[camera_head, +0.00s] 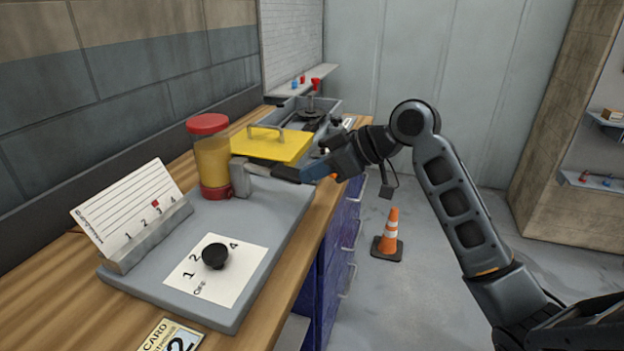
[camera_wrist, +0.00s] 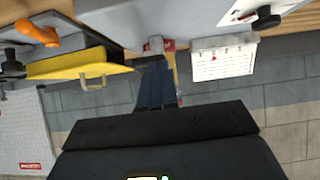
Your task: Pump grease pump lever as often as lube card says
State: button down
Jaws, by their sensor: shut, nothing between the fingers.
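The grease pump (camera_head: 212,158) has an amber reservoir with red cap and base, on a grey plate. A dark bar (camera_head: 286,173), apparently its lever, runs right from a grey block beside it. My gripper (camera_head: 316,170) is at this bar's right end; its fingers are shut and empty, and I cannot tell whether they touch it. In the wrist view the shut blue fingers (camera_wrist: 157,85) point toward the pump, which they partly hide. The white lube card (camera_head: 130,205) leans in a grey holder, numbered 1 to 4, with a red mark by the 3.
A black knob (camera_head: 215,256) sits on a numbered dial sheet. A yellow panel with a handle (camera_head: 270,145) lies behind the pump. An orange cone (camera_head: 391,232) stands on the open floor.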

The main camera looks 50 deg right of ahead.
jog(key=shift+a+f+t+y+b, duration=0.1)
jog(key=shift+f+t+y+b, duration=0.2)
jog(key=shift+f+t+b, duration=1.05)
jog(key=shift+f+t+y+b, duration=0.3)
jog(key=shift+f+b, duration=1.1)
jog(key=shift+b, duration=1.85)
jog(key=shift+w+r, duration=0.1)
jog(key=shift+r, duration=0.05)
